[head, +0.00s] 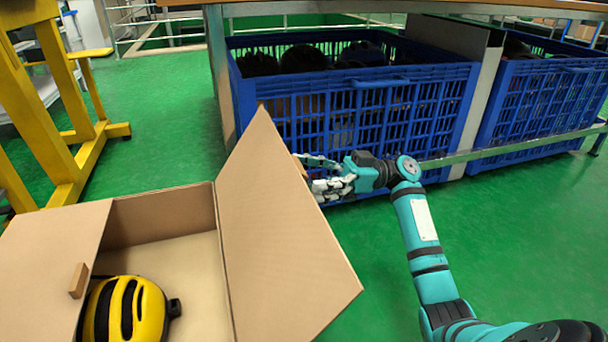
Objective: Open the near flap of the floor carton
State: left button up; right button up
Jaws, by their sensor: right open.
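The floor carton (161,217) is a brown cardboard box at the lower left. Its right-hand flap (275,235) stands up and leans outward. Its left-hand flap (45,270) lies over the left part of the opening and bears a small wooden block (79,281). I cannot tell which flap is the near one. My right gripper (308,176) is open beside the outer edge of the raised flap, its fingertips partly hidden behind it; contact is unclear. A yellow and black helmet (128,312) lies inside the carton, partly under the left-hand flap. My left gripper is out of view.
Blue slatted crates (415,110) with dark round things stand behind my right gripper under a table or shelf, with a metal rail (520,145) along the front. A yellow frame (50,110) stands at the left. Green floor (165,110) is clear between them.

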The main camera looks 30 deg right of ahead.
jog(key=v, duration=1)
jog(key=shift+d+f, duration=0.15)
jog(key=shift+d, duration=0.2)
jog(key=shift+s, duration=0.1)
